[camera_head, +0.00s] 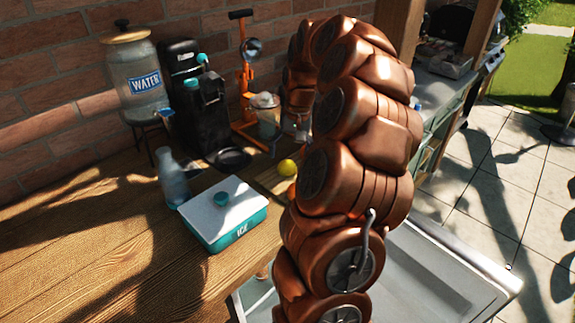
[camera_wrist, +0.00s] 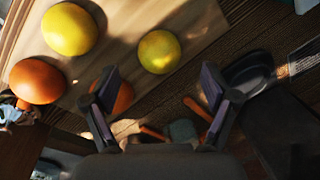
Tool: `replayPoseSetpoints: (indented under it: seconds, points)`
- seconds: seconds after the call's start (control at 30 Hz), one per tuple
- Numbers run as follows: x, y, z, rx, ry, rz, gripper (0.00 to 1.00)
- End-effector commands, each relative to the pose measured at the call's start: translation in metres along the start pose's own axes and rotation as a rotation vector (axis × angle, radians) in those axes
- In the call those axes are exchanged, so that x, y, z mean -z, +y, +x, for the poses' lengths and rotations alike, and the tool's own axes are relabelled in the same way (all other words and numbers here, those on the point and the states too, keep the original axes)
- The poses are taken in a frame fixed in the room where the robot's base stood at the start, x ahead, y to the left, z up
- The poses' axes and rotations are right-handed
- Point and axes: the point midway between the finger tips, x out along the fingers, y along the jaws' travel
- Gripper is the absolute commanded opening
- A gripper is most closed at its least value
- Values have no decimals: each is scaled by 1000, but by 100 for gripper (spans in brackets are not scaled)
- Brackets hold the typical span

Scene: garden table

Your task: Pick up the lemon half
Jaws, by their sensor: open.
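In the wrist view a large yellow fruit (camera_wrist: 69,29) and a smaller yellow-green fruit (camera_wrist: 159,51) lie on a pale wooden board (camera_wrist: 125,25). Both look rounded from here; I cannot tell which is the lemon half. The smaller one is beyond the gap between my fingertips, near the middle. My gripper (camera_wrist: 159,80) is open and empty, with its fingers spread wide. In the head view one yellow fruit (camera_head: 287,167) shows beside my arm, which hides my gripper and the rest of the board.
An orange fruit (camera_wrist: 36,81) lies at left; another (camera_wrist: 122,98) is partly behind my left finger. A black dish (camera_wrist: 248,72) is at right. The head view shows an ice box (camera_head: 225,212), a bottle (camera_head: 172,178), a water dispenser (camera_head: 140,80) and an orange press (camera_head: 245,75).

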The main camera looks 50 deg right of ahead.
Motion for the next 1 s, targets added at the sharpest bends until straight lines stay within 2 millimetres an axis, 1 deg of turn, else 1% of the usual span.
replayPoseSetpoints:
  seconds: [0.13,0.2,0.3,0.57,1.0]
  points:
    - [-1,2,15,1,-5,1,86]
    - [0,1,25,1,-4,1,86]
    - [-1,1,35,1,-5,0,86]
    - [0,2,38,1,1,1,85]
    - [0,1,38,1,0,0,39]
